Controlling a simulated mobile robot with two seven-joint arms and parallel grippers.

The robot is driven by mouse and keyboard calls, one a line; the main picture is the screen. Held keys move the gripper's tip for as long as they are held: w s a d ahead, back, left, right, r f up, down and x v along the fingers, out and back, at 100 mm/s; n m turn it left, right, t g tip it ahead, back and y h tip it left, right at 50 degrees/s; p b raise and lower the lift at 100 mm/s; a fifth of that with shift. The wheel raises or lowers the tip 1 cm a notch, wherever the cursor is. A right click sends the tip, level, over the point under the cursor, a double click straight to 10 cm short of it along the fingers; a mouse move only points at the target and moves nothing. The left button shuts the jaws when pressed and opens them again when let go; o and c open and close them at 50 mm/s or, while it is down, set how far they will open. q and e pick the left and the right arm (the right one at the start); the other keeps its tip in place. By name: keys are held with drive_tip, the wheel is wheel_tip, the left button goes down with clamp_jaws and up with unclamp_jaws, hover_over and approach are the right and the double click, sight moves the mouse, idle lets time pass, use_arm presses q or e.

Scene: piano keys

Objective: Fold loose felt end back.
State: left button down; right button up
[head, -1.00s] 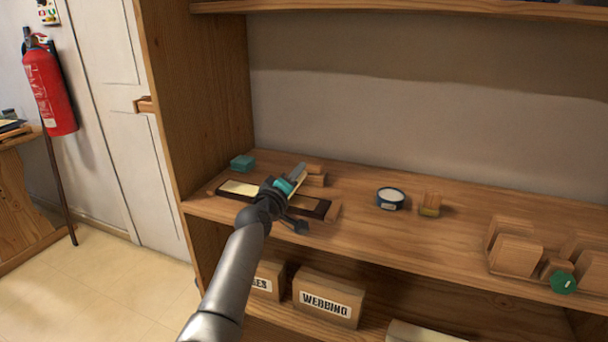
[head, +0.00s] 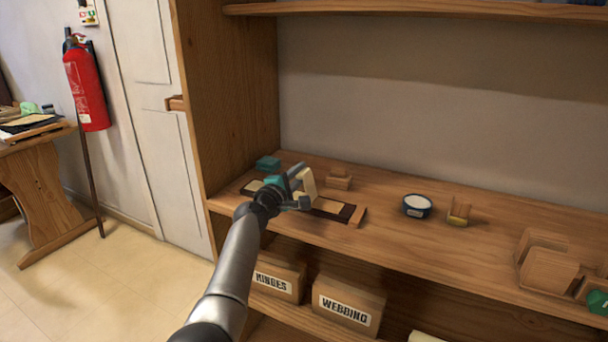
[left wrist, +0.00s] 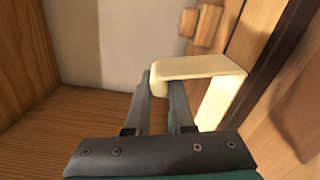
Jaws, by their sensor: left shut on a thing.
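The felt (head: 308,184) is a cream strip that stands up from a dark narrow board (head: 335,209) on the shelf. In the left wrist view the felt (left wrist: 205,68) rises from the right, bends sharply at the top and runs left to my fingertips. My left gripper (head: 297,176) is shut on the felt's loose end, above the board. The fingers (left wrist: 161,82) also show in the left wrist view, with the felt's end at their tips. My arm and gripper hide the middle of the board. My right gripper is not in view.
A teal block (head: 267,163) and small wooden blocks (head: 338,180) lie behind the board. A round tin (head: 417,206) and a yellow-based wooden block (head: 459,211) stand to the right. Several wooden blocks (head: 550,268) stand further right. The shelf's side panel (head: 232,100) is at left.

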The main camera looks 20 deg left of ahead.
use_arm(q)
drive_tip(key=shift+a+f+n, duration=0.1)
drive_tip(key=shift+a+n, duration=0.1)
drive_tip(key=shift+n, duration=0.1)
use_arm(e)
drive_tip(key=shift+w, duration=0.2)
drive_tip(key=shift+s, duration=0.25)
use_arm(q)
drive_tip(key=c, duration=0.8)
unclamp_jaws()
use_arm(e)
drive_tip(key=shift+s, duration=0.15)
